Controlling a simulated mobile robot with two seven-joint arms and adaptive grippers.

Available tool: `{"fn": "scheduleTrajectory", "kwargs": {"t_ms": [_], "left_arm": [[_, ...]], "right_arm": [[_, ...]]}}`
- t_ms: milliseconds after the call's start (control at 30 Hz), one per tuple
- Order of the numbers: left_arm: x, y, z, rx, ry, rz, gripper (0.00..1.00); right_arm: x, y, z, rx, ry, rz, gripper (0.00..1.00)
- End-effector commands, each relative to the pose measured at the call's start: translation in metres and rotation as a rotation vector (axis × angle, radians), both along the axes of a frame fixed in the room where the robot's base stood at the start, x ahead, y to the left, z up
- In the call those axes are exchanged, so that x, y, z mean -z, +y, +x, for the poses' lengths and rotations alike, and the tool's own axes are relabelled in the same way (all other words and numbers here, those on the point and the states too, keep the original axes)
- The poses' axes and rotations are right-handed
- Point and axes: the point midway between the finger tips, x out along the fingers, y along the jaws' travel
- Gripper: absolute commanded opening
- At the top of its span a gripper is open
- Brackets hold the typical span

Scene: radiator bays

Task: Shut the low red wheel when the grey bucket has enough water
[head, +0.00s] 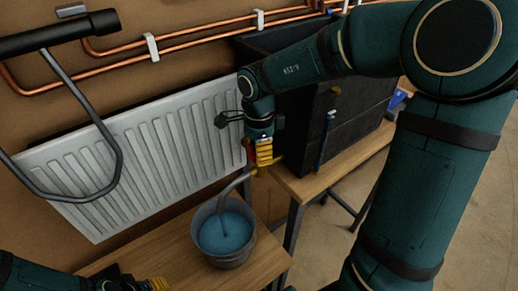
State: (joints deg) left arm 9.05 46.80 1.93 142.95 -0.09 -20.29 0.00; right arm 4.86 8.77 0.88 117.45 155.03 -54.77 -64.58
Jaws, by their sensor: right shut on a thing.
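The grey bucket (250,240) stands on the low wooden bench below the radiator. Blue water (226,232) covers its inside to a little below the rim. A grey spout (236,186) runs from the brass valve down over the bucket, and a thin stream seems to fall from it. My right gripper (264,155) is at the valve by the radiator's lower right corner, its yellow fingers shut on the low red wheel (249,152), which is mostly hidden. My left gripper (152,284) is at the bottom edge, partly cut off, with its fingers unclear.
The white radiator (150,150) hangs on the brown wall with copper pipes (190,36) above. A dark cabinet (350,125) stands on a second wooden bench (340,165) to the right. A black-topped grey bent bar (100,120) crosses the left side. Bare floor shows at right.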

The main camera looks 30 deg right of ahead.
Motion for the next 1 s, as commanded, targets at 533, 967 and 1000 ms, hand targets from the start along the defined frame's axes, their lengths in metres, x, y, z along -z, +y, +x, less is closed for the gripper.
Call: {"fn": "scheduleTrajectory", "kwargs": {"t_ms": [533, 967, 1000], "left_arm": [[0.0002, 0.0000, 0.0000, 0.000, 0.000, 0.000, 0.34], [0.0002, 0.0000, 0.0000, 0.000, 0.000, 0.000, 0.34], [0.0002, 0.0000, 0.0000, 0.000, 0.000, 0.000, 0.34]], "right_arm": [[0.0014, -0.0005, 0.0007, 0.421, 0.004, 0.001, 0.23], [0.0017, -0.0015, 0.0014, 0.829, 0.004, 0.000, 0.23], [0.0017, -0.0016, 0.0013, 0.867, 0.004, 0.000, 0.23]]}}
